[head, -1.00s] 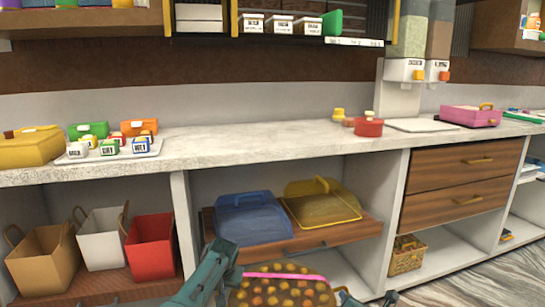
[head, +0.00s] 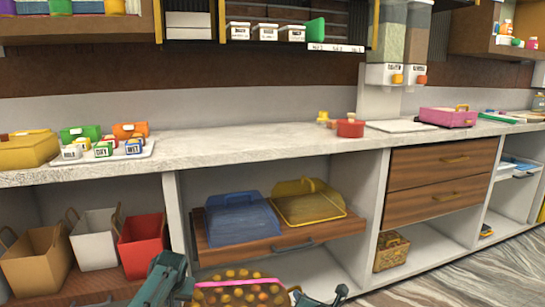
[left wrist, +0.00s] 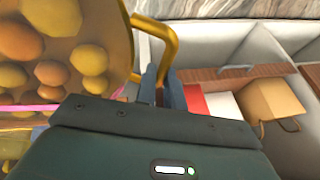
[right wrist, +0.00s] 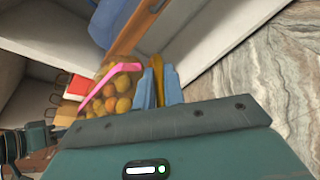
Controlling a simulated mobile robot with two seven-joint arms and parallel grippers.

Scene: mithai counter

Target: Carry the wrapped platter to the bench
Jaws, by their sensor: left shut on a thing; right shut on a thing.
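The wrapped platter (head: 235,295) shows at the bottom edge of the head view, cut off below. It holds round yellow-orange sweets under clear wrap with a pink ribbon and has gold handles. My left gripper (left wrist: 163,88) is shut on a gold handle (left wrist: 155,32) at one side. My right gripper (right wrist: 159,88) is shut on the gold handle (right wrist: 155,65) at the other side. The platter hangs between both grippers, in front of the counter. It also fills the upper left of the left wrist view (left wrist: 60,45). I cannot tell which surface is the bench.
A long pale counter (head: 230,146) runs across, with boxes and a red pot (head: 350,129) on it. Below are bags (head: 140,243), a wooden pull-out shelf (head: 285,245) with blue and yellow covered trays, and drawers (head: 440,180). Marbled floor (head: 450,280) is open at right.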

